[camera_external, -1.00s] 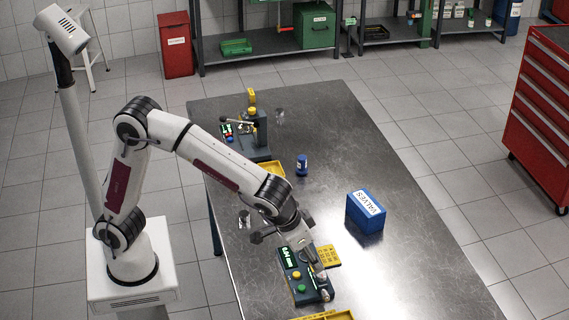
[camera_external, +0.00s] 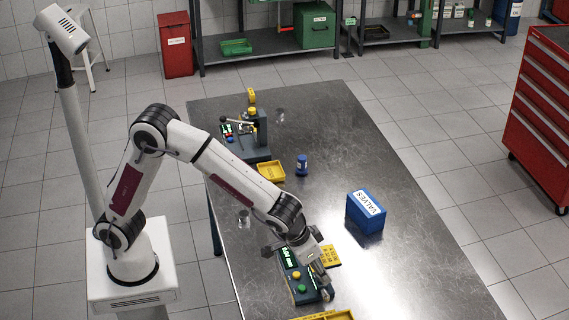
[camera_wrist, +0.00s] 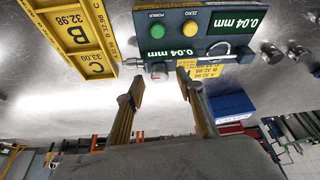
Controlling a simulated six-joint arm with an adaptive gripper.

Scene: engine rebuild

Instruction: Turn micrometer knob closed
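The micrometer station (camera_external: 290,268) is a dark box at the near part of the table. In the wrist view its box (camera_wrist: 172,28) has a green POWER button, a yellow ZERO button and displays reading 0.04 mm. The metal micrometer frame (camera_wrist: 247,52) lies along the box's edge. A small round knob (camera_wrist: 158,70) sits at its left part, with a thin rod going left. My gripper (camera_wrist: 160,84) is open, its two tan fingers apart on either side of the knob. I cannot tell whether they touch it. My gripper also shows over the station outside (camera_external: 322,278).
A yellow tray (camera_wrist: 72,30) marked B and C lies left of the station in the wrist view. A blue VALVES box (camera_external: 365,212) stands behind right. A second station (camera_external: 250,148), a yellow tray (camera_external: 271,171) and a blue cylinder (camera_external: 302,165) stand farther back.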

